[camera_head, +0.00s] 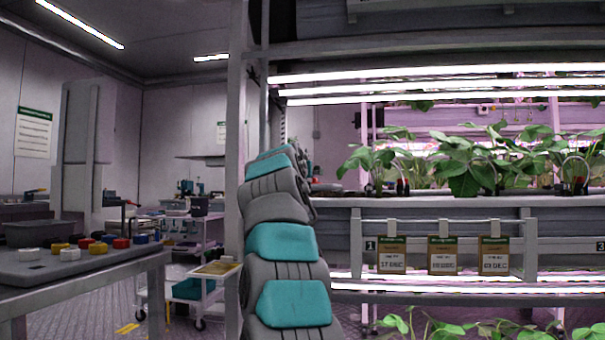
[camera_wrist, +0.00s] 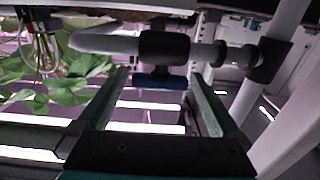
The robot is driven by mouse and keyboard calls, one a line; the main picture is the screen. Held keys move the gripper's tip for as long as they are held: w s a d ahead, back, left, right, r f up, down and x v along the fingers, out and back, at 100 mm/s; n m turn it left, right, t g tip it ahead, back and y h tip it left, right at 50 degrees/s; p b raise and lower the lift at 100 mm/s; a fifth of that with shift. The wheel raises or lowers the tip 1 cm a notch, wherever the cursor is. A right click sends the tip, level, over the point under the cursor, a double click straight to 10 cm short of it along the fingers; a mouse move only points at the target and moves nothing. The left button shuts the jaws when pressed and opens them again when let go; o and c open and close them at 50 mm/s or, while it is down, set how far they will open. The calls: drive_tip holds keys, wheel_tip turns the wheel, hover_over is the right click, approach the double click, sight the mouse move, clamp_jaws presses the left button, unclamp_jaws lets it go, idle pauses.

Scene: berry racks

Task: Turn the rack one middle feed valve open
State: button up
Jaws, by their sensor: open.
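In the wrist view, a valve with a dark body and a blue handle (camera_wrist: 160,82) sits on a grey pipe (camera_wrist: 105,42). My gripper (camera_wrist: 158,76) is open, with one finger on each side of the blue handle in the picture. I see clear gaps between the handle and both fingers. I cannot tell whether the handle lies between the fingertips or just beyond them. In the head view, my arm rises in front of the rack (camera_head: 345,200), which bears a number 1 label; my gripper and the valve do not show there.
Leafy plants (camera_wrist: 85,65) grow close to the left of the valve in the wrist view. A white post (camera_wrist: 285,120) stands at the right. In the head view, three dated cards (camera_head: 442,255) hang on the rack, and a table (camera_head: 75,280) with coloured blocks stands at left.

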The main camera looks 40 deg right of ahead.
drive_tip(key=b+v, duration=0.3)
drive_tip(key=v, duration=0.5)
idle(0.6)
